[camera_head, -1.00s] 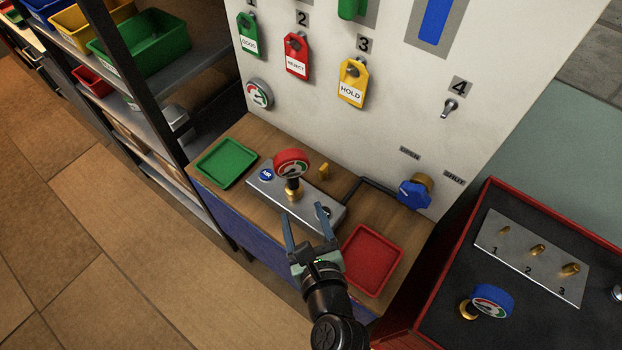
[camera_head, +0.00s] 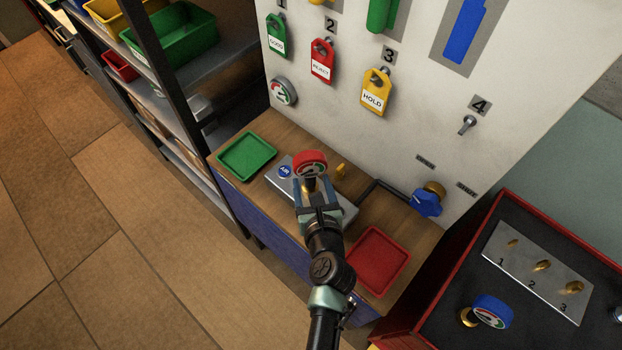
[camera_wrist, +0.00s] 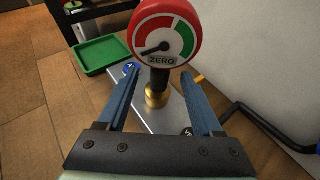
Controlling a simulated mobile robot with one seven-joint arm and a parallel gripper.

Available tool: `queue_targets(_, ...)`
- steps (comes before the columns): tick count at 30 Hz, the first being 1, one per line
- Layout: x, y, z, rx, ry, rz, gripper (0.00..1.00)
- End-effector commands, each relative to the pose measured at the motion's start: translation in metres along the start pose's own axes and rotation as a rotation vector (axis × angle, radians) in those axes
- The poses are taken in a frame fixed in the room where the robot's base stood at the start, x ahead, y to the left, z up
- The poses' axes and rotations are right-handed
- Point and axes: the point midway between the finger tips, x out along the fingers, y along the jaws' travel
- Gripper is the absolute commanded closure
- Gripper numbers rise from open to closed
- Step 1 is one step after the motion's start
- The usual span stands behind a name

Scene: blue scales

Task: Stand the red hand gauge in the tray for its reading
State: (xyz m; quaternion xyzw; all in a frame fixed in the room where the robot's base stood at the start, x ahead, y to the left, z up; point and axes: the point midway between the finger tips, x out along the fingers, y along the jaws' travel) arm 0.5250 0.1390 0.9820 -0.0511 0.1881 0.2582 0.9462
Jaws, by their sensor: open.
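The red hand gauge (camera_head: 309,161) stands upright on a metal plate (camera_head: 345,210) on the wooden bench. In the wrist view the gauge (camera_wrist: 165,12) shows a red and green dial marked ZERO, a black neck and a brass foot (camera_wrist: 156,97). My gripper (camera_head: 313,184) is open. In the wrist view its blue fingers (camera_wrist: 155,90) lie on either side of the gauge's neck and foot, with gaps visible on both sides. The red tray (camera_head: 378,262) lies to the right on the bench, empty. A green tray (camera_head: 247,156) lies to the left, also empty.
A blue-knobbed valve (camera_head: 426,203) with a black pipe is behind right. A blue gauge (camera_head: 491,311) and a plate with numbered brass fittings (camera_head: 541,266) sit on a red-edged cart. A white panel with tags (camera_head: 375,92) rises behind. A shelf (camera_head: 190,120) stands left.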

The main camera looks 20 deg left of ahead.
Motion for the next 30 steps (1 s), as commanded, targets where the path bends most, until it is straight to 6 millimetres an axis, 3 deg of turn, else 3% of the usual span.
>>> queue_targets(6,0.019,0.000,-0.001,0.000,0.000,0.000,0.32)
queue_targets(16,0.021,0.000,0.000,0.000,0.000,0.000,0.32)
queue_targets(27,0.021,0.000,0.000,0.000,0.000,0.000,0.97)
queue_targets(30,0.021,0.000,0.000,0.000,0.000,0.000,1.00)
